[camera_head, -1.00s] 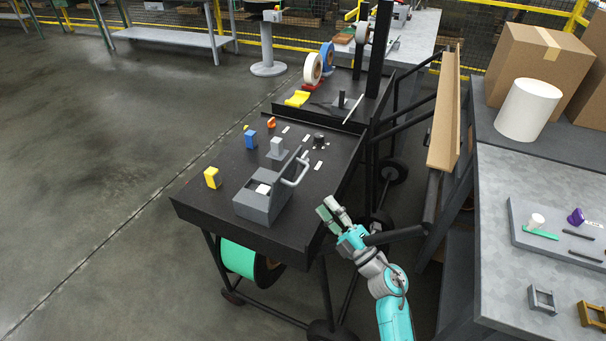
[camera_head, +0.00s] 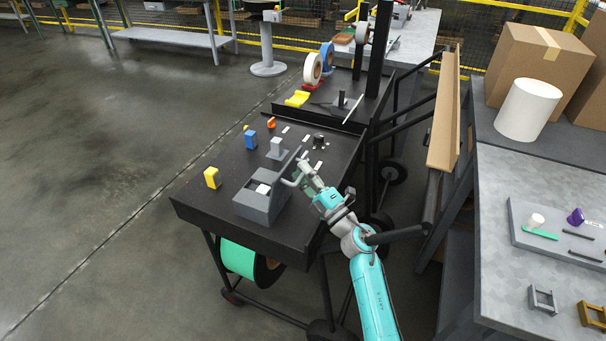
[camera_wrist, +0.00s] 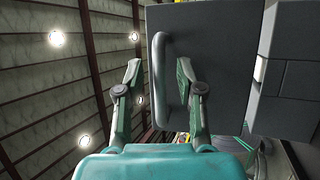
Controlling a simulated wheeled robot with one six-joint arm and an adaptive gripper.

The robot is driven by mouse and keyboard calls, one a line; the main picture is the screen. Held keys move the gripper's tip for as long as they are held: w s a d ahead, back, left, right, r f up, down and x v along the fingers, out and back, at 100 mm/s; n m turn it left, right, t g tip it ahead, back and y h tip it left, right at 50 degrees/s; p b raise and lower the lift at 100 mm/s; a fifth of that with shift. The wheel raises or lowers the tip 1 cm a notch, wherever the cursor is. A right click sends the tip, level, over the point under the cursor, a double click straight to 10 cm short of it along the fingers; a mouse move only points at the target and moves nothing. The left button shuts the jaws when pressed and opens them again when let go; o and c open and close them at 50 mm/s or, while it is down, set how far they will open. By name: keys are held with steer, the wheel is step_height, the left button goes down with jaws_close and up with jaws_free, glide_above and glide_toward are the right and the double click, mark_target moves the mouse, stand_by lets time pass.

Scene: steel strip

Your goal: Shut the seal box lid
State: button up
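The grey seal box (camera_head: 262,204) stands on the black cart top, with white pieces inside its open front. Its lid (camera_head: 288,176) is raised and tilted up, with a light grey bar handle on its right face. In the wrist view the lid (camera_wrist: 212,50) is a dark panel, and its curved handle (camera_wrist: 159,75) lies between my fingers. My gripper (camera_head: 304,174) is at the handle's side of the lid. In the wrist view my gripper (camera_wrist: 158,78) is open, with a finger on each side of the handle and gaps showing.
A dark upright post (camera_head: 380,50) rises behind. A grey workbench (camera_head: 520,190) is at the right.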

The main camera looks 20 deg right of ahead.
jaws_close()
